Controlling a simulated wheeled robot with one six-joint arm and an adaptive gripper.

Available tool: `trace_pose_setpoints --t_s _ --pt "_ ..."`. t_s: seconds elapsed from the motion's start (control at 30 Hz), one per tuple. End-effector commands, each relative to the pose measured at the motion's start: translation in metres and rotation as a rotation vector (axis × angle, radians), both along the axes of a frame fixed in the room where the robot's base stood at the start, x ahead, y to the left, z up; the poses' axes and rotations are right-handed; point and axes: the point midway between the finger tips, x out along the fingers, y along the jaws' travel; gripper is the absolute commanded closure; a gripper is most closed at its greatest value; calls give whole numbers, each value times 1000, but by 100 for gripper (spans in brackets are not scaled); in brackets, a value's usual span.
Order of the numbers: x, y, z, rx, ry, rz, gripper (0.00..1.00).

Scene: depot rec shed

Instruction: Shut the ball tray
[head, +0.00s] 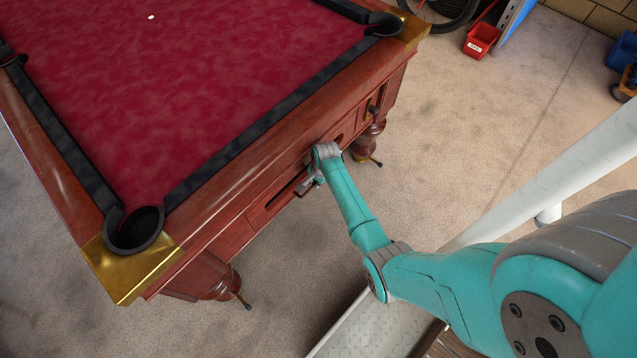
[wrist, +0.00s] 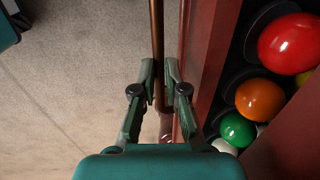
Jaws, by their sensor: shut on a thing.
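The pool table (head: 265,165) has a red cloth and a wooden side, where my gripper (head: 309,184) reaches. In the wrist view, the ball tray (wrist: 197,50) shows its reddish wooden front at the right, with balls exposed behind it, so it stands open at least partly. A red ball (wrist: 290,42), an orange ball (wrist: 259,99) and a green ball (wrist: 237,129) sit in dark round seats. A brass bar handle (wrist: 156,25) runs along the tray front. My gripper (wrist: 160,78) is shut on this handle, one finger on each side. The head view mostly hides the tray.
A turned table leg (head: 368,142) stands right of my gripper. A corner pocket (head: 134,232) with brass trim is at the near left. Carpet (head: 470,150) right of the table is clear.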

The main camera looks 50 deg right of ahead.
Motion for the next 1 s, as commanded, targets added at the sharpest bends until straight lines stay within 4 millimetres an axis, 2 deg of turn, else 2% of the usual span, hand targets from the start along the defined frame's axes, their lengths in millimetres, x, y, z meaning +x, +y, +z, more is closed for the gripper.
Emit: trace_pose_setpoints --t_s 0.13,0.17,0.23,0.67,0.87,1.0 --pt "5 0 2 -2 -13 -1 100" --pt "5 0 2 -2 -14 -1 81" --pt "5 0 2 -1 -13 0 63" --pt "2 0 7 -2 -10 0 63" --pt "-3 0 33 -2 -11 -1 63" --pt "-8 -1 61 -2 -12 -1 63"
